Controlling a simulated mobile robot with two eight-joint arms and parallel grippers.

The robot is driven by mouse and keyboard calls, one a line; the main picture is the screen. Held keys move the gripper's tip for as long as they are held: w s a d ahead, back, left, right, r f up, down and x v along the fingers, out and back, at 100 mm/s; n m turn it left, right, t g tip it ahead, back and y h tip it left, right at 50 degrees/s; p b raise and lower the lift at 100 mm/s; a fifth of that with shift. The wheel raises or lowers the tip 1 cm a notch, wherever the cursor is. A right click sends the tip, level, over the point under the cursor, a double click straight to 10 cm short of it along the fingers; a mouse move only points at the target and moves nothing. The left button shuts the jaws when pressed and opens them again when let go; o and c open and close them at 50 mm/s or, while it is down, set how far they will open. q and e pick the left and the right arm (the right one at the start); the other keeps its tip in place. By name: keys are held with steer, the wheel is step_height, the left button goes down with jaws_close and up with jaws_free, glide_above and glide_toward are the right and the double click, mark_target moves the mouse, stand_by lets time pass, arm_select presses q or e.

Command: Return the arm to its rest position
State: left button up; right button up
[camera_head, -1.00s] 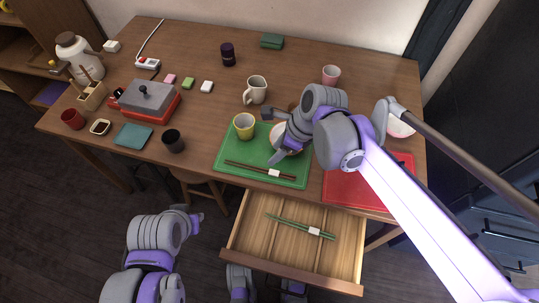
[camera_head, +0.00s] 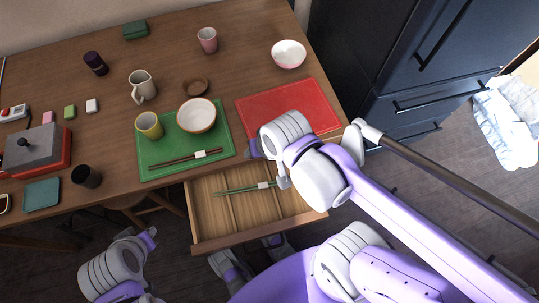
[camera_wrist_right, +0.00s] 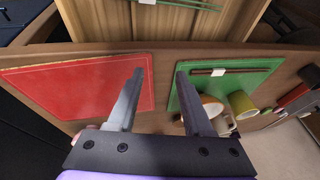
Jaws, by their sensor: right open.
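My right arm reaches in from the right in the head view, with its gripper (camera_head: 257,148) beside the right edge of the green mat, near the table's front edge. The wrist view shows this right gripper (camera_wrist_right: 160,95) with its two fingers apart and nothing between them. My left arm is low at the bottom left, in front of the table. Its gripper (camera_head: 149,238) is small there and its fingers are not clear.
The green mat (camera_head: 158,166) holds a yellow cup (camera_head: 149,125), a bowl (camera_head: 196,115) and chopsticks (camera_head: 185,159). A red mat (camera_head: 290,105) lies to its right. An open drawer (camera_head: 205,210) with green chopsticks (camera_head: 240,189) juts out below the right arm. A dark cabinet (camera_head: 425,95) stands at right.

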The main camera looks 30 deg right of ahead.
steer(key=s+d+f+n, duration=0.1)
steer(key=n, duration=0.1)
steer(key=s+d+n, duration=0.1)
steer(key=n, duration=0.1)
steer(key=shift+s+f+h, duration=0.2)
steer(key=shift+f+h, duration=0.15)
steer(key=shift+h, duration=0.05)
steer(key=shift+r, duration=0.1)
